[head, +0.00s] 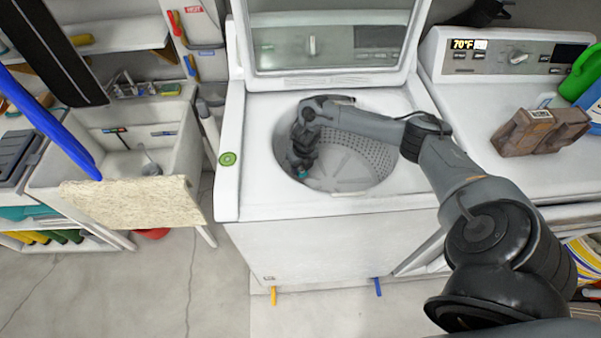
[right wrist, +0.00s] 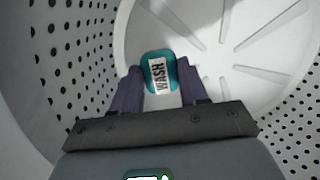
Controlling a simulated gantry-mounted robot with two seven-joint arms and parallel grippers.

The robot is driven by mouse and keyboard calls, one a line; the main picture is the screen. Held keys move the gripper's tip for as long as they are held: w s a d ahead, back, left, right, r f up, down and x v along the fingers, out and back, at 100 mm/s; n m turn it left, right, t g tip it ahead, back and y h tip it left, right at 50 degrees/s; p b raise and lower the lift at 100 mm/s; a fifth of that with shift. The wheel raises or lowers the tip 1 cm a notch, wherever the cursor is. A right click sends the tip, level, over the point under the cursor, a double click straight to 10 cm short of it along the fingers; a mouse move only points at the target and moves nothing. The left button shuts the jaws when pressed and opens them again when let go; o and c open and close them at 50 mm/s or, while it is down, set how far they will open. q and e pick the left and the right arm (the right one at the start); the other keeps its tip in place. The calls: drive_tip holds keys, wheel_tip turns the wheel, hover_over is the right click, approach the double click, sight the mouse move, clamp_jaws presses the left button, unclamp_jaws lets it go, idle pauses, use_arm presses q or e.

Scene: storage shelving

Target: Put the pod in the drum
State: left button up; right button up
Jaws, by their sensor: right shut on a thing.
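The pod (right wrist: 158,72) is a small teal packet with a white label reading "WASH". My right gripper (right wrist: 160,82) is shut on it, one finger on each side. The gripper and pod are inside the drum (head: 352,160), the perforated tub of the open top-loading washer. In the right wrist view the drum's pale ribbed floor (right wrist: 225,45) lies beyond the pod; I cannot tell whether the pod touches it. In the head view the right gripper (head: 301,172) is low at the drum's left side, with a bit of teal at its tip. My left gripper is not in view.
The washer's lid (head: 330,40) stands open behind the drum. A second machine (head: 490,100) on the right carries a brown box-like object (head: 540,130) and a green bottle (head: 580,72).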

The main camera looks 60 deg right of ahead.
drive_tip(key=shift+w+f, duration=0.1)
drive_tip(key=shift+f, duration=1.95)
drive_tip(key=shift+f, duration=0.1)
drive_tip(key=shift+f+b, duration=0.5)
drive_tip(key=shift+b, duration=0.05)
drive_tip(key=o, duration=1)
drive_tip(key=shift+r, duration=0.15)
